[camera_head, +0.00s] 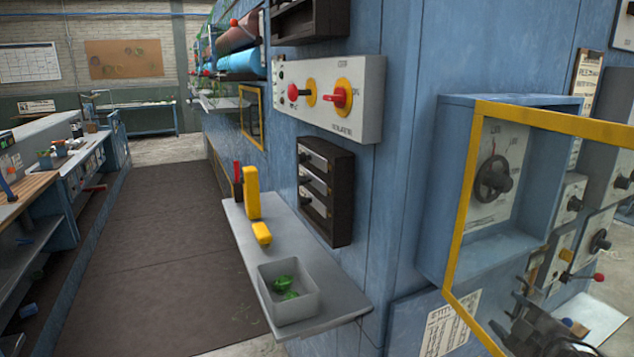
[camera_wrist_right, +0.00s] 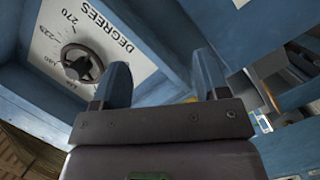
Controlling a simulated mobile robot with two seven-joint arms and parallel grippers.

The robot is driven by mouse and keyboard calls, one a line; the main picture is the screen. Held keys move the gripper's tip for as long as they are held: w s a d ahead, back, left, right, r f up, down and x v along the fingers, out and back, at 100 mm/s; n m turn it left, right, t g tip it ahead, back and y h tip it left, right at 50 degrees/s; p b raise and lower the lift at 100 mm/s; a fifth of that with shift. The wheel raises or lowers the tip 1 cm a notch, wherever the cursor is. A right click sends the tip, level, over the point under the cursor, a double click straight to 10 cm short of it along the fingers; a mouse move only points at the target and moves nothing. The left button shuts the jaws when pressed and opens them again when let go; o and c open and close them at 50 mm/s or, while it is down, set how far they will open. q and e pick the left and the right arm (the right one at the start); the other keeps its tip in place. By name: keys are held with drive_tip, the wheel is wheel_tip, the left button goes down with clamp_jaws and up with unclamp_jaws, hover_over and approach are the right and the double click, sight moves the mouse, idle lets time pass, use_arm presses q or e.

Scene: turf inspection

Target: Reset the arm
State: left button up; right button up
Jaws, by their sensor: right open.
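My right gripper (camera_head: 530,312) shows as a dark shape at the lower right of the head view, partly behind the yellow-framed door (camera_head: 459,230) of a blue box on the wall. In the right wrist view my right gripper (camera_wrist_right: 160,76) has its two blue-grey fingers spread apart with nothing between them. A white dial plate marked DEGREES with a dark round knob (camera_wrist_right: 80,64) is beyond the fingers, at the upper left, apart from them. The dial's knob (camera_head: 494,179) also shows inside the blue box in the head view. My left gripper is not in view.
A grey wall shelf (camera_head: 338,309) holds a grey bin (camera_head: 290,306) with green bits and yellow tools. A switch panel (camera_head: 365,110) with red handles is above it. More levers and knobs (camera_head: 600,241) are at the right. The dark floor mat (camera_head: 150,240) is clear.

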drive_tip(key=s+a+f+m+g, duration=0.1)
drive_tip(key=s+a+f+m, duration=0.3)
drive_tip(key=s+f, duration=0.3)
drive_tip(key=s+a+f+m+g+h, duration=0.1)
drive_tip(key=s+a+f+m+g, duration=0.1)
drive_tip(key=s+f, duration=0.6)
drive_tip(key=s+a+f+m+g+h, duration=0.1)
drive_tip(key=s+a+f+m+g, duration=0.1)
drive_tip(key=s+a+f+m, duration=0.3)
drive_tip(key=s+a+f, duration=0.1)
drive_tip(key=s+f, duration=0.2)
drive_tip(key=s, duration=0.1)
drive_tip(key=shift+a+m, duration=0.25)
drive_tip(key=shift+m, duration=0.05)
drive_tip(key=shift+s, duration=0.1)
